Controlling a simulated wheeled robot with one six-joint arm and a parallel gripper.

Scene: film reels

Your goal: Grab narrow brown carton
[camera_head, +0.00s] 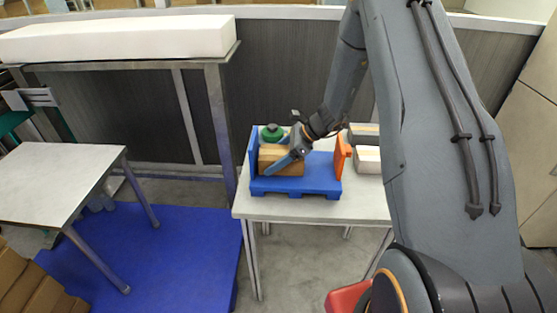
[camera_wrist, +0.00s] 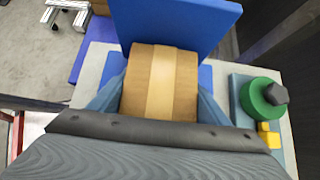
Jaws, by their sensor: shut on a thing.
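The narrow brown carton (camera_wrist: 161,82) has a lighter tape strip down its middle. In the wrist view it sits between my two blue-grey fingers, one on each side. In the head view the brown carton (camera_head: 283,157) is on the blue pallet-like stand (camera_head: 322,186), near its left upright panel. My gripper (camera_head: 285,162) reaches down over the carton from the upper right and is shut on it. The carton's underside is hidden, so I cannot tell if it still touches the stand.
The blue panel (camera_wrist: 172,25) rises close beside the carton. A green round object with a dark knob (camera_wrist: 262,98) is near, with yellow blocks (camera_wrist: 268,134). An orange upright (camera_head: 342,158) and stacked boxes (camera_head: 367,158) are to the right. The white table's (camera_head: 315,209) front strip is clear.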

